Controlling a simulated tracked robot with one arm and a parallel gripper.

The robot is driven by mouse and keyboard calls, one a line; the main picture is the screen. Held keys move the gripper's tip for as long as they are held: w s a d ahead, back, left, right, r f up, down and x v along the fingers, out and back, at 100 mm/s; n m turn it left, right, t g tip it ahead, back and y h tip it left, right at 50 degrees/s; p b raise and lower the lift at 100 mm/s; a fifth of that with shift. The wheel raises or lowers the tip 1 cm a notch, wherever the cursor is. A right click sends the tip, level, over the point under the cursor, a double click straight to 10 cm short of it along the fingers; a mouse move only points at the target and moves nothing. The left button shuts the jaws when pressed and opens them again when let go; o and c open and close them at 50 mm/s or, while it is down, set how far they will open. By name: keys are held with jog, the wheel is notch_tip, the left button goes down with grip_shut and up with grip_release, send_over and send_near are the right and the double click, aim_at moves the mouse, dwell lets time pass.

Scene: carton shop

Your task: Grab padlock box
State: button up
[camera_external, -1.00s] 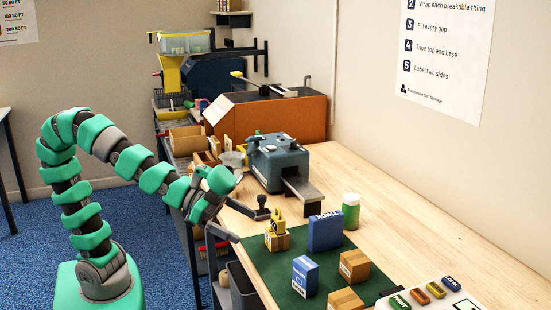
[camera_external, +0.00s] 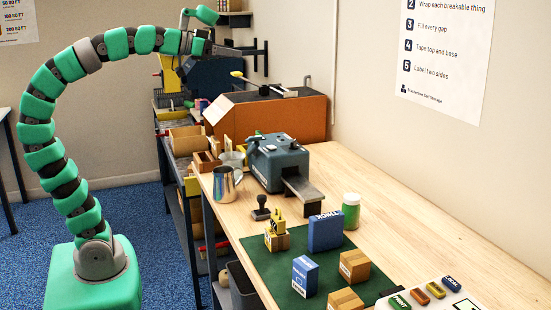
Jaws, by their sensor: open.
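Two blue boxes stand upright on a green mat (camera_external: 262,257) on the wooden bench. The front blue box (camera_external: 305,277) has a pale label. The rear blue box (camera_external: 325,231) is wider, with white lettering on its top. I cannot tell from the print which one is the padlock box. My gripper (camera_external: 228,35) is high at the upper middle, above the back shelves and far from both boxes. Its jaws are spread wide and nothing shows between them.
On the mat, a yellow object (camera_external: 279,224) sits on a small carton, left of two brown cartons (camera_external: 354,266) (camera_external: 345,299).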

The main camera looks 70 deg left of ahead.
jog(key=c, duration=0.9)
jog(key=w+d+f+m+g+h+p, duration=0.2)
jog(key=w+d+f+m+g+h, duration=0.15)
jog(key=w+d+f, duration=0.4)
jog(key=m+g+p, duration=0.6)
jog(key=m+g, duration=0.5)
jog(key=m, duration=0.1)
send_near(302, 260)
notch_tip(302, 260, down, 2)
jog(key=shift+h, duration=0.45)
jog(key=x, duration=0.6)
jog(key=shift+d+f+b, duration=0.15)
jog(key=shift+f+b, duration=0.2)
jog(key=shift+w+x, duration=0.1)
jog(key=shift+x, duration=1.35)
jog(key=shift+w+x, duration=0.15)
jog(key=shift+x, duration=1.25)
